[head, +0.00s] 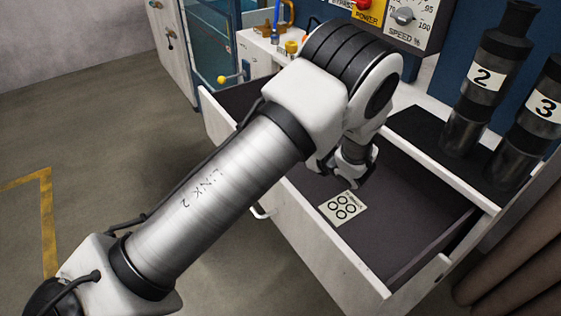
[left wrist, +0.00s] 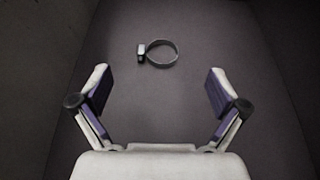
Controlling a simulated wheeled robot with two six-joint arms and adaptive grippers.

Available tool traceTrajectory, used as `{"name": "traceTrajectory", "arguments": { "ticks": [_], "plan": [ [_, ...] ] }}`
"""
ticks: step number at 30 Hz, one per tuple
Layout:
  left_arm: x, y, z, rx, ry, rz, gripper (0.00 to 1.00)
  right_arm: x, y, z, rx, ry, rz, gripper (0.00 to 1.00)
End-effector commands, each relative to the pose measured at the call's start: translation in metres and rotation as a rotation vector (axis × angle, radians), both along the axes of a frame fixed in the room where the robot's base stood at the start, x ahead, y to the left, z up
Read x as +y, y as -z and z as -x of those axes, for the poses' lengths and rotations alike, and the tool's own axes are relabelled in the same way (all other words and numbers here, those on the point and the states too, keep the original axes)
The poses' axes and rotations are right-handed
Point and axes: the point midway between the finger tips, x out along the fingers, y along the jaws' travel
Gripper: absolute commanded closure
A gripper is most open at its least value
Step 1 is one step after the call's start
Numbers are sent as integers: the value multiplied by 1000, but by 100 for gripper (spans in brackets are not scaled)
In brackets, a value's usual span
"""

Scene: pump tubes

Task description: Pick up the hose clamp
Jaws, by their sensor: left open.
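The hose clamp (left wrist: 162,53) is a thin metal ring with a small screw housing on its left side. It lies on the dark floor of the open drawer in the left wrist view. My left gripper (left wrist: 158,82) is open and empty, its two fingers spread wider than the clamp. In that view the clamp lies beyond the fingertips, near the middle between them, and is not held. In the head view my left gripper (head: 353,168) reaches down into the drawer (head: 335,262), and the clamp cannot be made out there. My right gripper is not in view.
A white card with circles (head: 343,207) lies in the drawer near the gripper. Drawer walls rise around it. Black tubes marked 2 (head: 484,80) and 3 (head: 528,125) stand at the right. A control panel (head: 405,20) is behind. The drawer's right part is clear.

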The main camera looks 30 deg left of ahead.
Motion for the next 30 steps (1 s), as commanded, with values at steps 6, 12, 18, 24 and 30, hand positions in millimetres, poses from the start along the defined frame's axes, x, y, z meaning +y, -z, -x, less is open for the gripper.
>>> {"name": "traceTrajectory", "arguments": {
  "ticks": [6,12,18,24,30],
  "plan": [
    [15,25,-6,0,-3,2,2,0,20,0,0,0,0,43],
    [40,38,-14,0,-4,2,2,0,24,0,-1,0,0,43],
    [66,49,-24,-1,-2,1,2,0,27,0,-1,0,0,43],
    [67,48,-25,0,0,0,2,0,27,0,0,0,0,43],
    [66,49,-25,0,0,0,52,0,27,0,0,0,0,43]
  ]
}}
